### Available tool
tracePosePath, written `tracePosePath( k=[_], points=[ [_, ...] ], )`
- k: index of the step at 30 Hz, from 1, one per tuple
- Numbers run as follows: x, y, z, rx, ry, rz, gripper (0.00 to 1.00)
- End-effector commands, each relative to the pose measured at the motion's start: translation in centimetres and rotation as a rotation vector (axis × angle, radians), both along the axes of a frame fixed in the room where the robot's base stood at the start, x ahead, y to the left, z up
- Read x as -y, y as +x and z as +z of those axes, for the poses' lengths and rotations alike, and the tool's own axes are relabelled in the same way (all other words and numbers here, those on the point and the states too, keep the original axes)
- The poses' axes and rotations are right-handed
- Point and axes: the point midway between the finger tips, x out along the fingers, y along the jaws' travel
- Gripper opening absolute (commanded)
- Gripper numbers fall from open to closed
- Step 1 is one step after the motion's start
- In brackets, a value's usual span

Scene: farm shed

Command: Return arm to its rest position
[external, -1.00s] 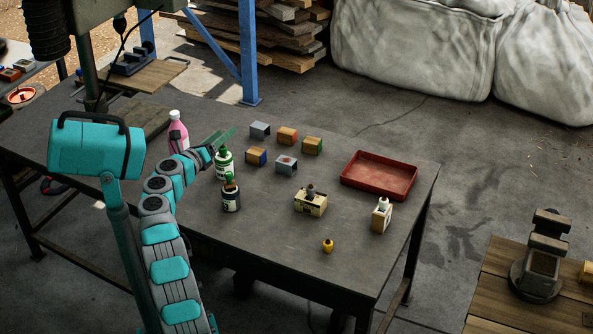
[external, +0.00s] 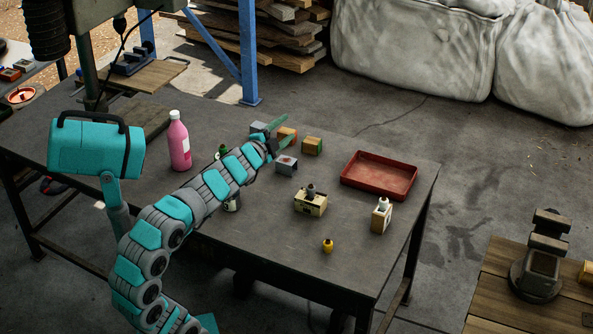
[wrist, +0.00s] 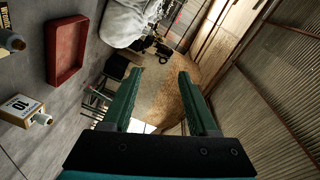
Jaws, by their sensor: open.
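My arm reaches from the lower left of the external view across the dark table (external: 260,245). My gripper (external: 282,132) has two green fingers and appears in front of the small blocks near the table's far side; its exact height is unclear. In the wrist view my gripper (wrist: 158,76) is open, with nothing between the fingers. The wrist camera looks out past the table towards the shed floor and corrugated wall (wrist: 285,85).
Blocks, including a green-and-tan one (external: 312,146) and a grey one (external: 287,167), sit around the gripper. A pink bottle (external: 179,145), red tray (external: 379,177), cream box (external: 310,204), white-topped box (external: 381,218) and small yellow item (external: 328,246) stand on the table. My arm partly hides two bottles.

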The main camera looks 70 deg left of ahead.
Motion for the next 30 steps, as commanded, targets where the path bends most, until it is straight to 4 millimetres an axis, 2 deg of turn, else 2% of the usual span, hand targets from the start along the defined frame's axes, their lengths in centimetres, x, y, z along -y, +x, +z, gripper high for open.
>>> tracePosePath(
  k=[3, 8, 11, 15, 21, 24, 30],
  points=[
    [3.1, 3.0, -2.4, 0.032, -0.178, -0.039, 0.59],
    [8.1, 6.3, -6.4, 0.039, -0.432, -0.071, 0.59],
    [12.0, 8.0, -8.9, 0.022, -0.588, -0.089, 0.59],
    [18.5, 9.4, -12.6, -0.027, -0.801, -0.104, 0.59],
    [28.2, 9.5, -17.5, -0.147, -1.058, -0.098, 0.59],
    [31.7, 8.9, -18.9, -0.196, -1.138, -0.092, 0.59],
    [37.3, 7.2, -21.2, -0.29, -1.255, -0.071, 0.59]
  ],
)
